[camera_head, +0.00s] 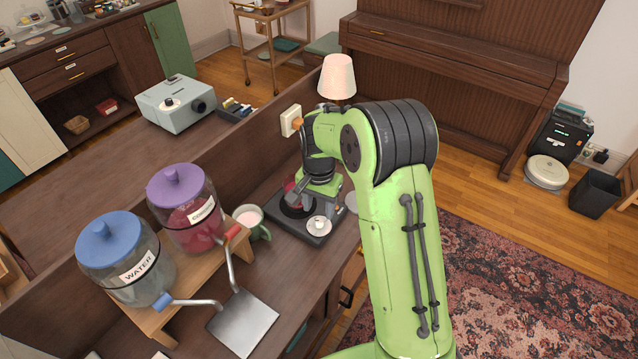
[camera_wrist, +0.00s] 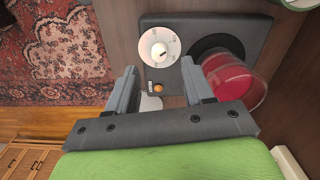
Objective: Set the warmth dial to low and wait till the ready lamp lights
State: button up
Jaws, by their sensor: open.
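The warmer plate (camera_head: 285,222) is a flat dark unit on the wooden counter, and it also shows in the wrist view (camera_wrist: 184,22). The dial also shows in the head view (camera_head: 319,227). An orange lamp (camera_wrist: 158,88) sits beside a small label; I cannot tell whether it is lit. My gripper (camera_wrist: 158,70) is open and empty above the plate, its fingers either side of the lamp, near the dial. In the head view my gripper (camera_head: 308,190) partly hides the plate.
A glass of red liquid (camera_wrist: 238,82) stands on the plate's round dark pad, close to one finger. A green mug (camera_head: 250,220), a blue-lidded water jar (camera_head: 130,262) and a purple-lidded jar (camera_head: 187,212) stand to the left. A low wooden partition rises behind the counter.

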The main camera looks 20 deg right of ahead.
aim_at(319, 221)
notch_tip(319, 221, up, 11)
jog(key=p, duration=0.1)
jog(key=shift+p, duration=0.3)
jog(key=shift+f, duration=0.1)
jog(key=s+r+n+t, duration=0.3)
jog(key=s+r+n, duration=0.1)
jog(key=s+r, duration=0.75)
jog(key=s+f+n+t, duration=0.2)
jog(key=s+n, duration=0.2)
jog(key=s, duration=1.1)
jog(key=shift+t, duration=0.3)
